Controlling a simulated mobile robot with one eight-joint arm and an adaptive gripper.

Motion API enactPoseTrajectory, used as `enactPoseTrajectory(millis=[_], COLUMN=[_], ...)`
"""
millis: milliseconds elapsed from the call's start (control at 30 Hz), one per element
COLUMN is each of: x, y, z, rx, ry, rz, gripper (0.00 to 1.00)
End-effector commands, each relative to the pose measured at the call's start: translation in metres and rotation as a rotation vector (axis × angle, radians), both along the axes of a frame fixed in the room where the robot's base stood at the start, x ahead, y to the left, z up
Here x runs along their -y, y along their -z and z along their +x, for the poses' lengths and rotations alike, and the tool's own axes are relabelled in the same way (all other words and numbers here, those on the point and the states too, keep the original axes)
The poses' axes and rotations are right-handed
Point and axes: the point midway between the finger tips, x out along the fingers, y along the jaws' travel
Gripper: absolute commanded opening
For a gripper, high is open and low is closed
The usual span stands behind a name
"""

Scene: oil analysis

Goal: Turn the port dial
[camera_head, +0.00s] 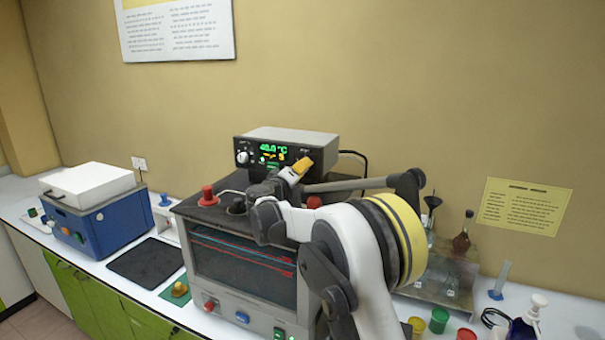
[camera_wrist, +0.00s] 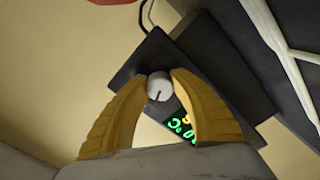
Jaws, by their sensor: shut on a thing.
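The controller box (camera_head: 290,137) stands on top of the oil-bath unit and shows a green 40.0 °C display (camera_head: 273,148). A small white dial (camera_wrist: 158,86) with a dark pointer line is on its panel in the wrist view. My gripper (camera_head: 305,163) is at the right part of the panel in the head view, hiding the dial there. In the wrist view, my gripper's yellow fingers (camera_wrist: 160,77) close on the dial from both sides. Another white dial (camera_head: 242,157) shows at the panel's left end, apart from my gripper.
The oil-bath unit (camera_head: 240,270) has a glass front with a red knob (camera_head: 208,196) on top. A blue box with a white lid (camera_head: 88,185) stands at left, beside a black mat (camera_head: 146,261). A glassware rack and colored jars (camera_head: 439,320) stand at right.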

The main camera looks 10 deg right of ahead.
Motion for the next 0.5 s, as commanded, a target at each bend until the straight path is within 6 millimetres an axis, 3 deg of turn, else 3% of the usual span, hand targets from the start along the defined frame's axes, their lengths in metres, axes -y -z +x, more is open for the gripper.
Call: enactPoseTrajectory(millis=[500], x=[0.0007], y=[0.0002], z=[-0.0003], rx=[-0.264], ry=[0.001], rz=[-0.362], gripper=[0.00])
